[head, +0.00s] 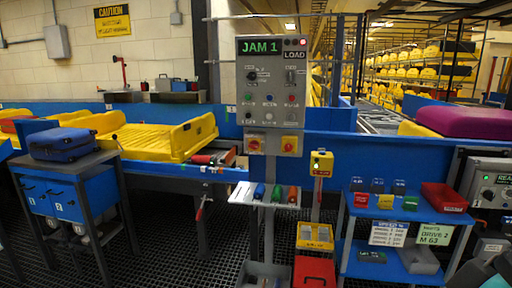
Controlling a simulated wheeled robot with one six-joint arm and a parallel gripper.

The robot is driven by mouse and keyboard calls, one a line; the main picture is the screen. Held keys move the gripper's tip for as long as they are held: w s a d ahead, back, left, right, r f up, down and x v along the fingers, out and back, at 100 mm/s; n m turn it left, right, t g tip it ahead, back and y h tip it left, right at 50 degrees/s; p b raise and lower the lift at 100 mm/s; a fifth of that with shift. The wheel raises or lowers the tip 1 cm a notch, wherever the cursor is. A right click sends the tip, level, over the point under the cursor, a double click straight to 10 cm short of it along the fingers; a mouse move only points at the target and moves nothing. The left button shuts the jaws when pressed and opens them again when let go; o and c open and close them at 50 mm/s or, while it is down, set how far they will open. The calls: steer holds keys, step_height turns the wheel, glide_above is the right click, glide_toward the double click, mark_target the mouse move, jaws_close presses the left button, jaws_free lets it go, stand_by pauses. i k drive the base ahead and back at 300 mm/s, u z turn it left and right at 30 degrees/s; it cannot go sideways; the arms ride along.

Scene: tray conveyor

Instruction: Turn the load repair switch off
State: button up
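A grey control panel (271,110) stands upright on a post near the middle of the head view. Its lit display (260,46) reads "JAM 1", and a small plate beside it (294,54) reads "LOAD". A red lamp glows at its top right. Below are a black knob (252,76), a lever-like control (290,76) and several small buttons.
Left of the panel, a yellow tray (190,136) lies tilted on the blue conveyor. A blue suitcase (61,144) sits on a cart at left. A small blue shelf unit (346,226) with bins stands at right. A red toolbox (314,272) is below the panel.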

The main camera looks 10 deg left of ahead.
mark_target(254, 145)
steer(key=u, duration=0.5)
steer(key=k, duration=0.6)
steer(key=u, duration=1.1)
steer(key=i, duration=0.85)
steer(key=u, duration=0.4)
steer(key=i, duration=1.45)
steer(key=z, duration=0.35)
steer(key=i, duration=0.65)
steer(key=z, duration=1.4)
steer(key=i, duration=0.8)
steer(key=z, duration=0.85)
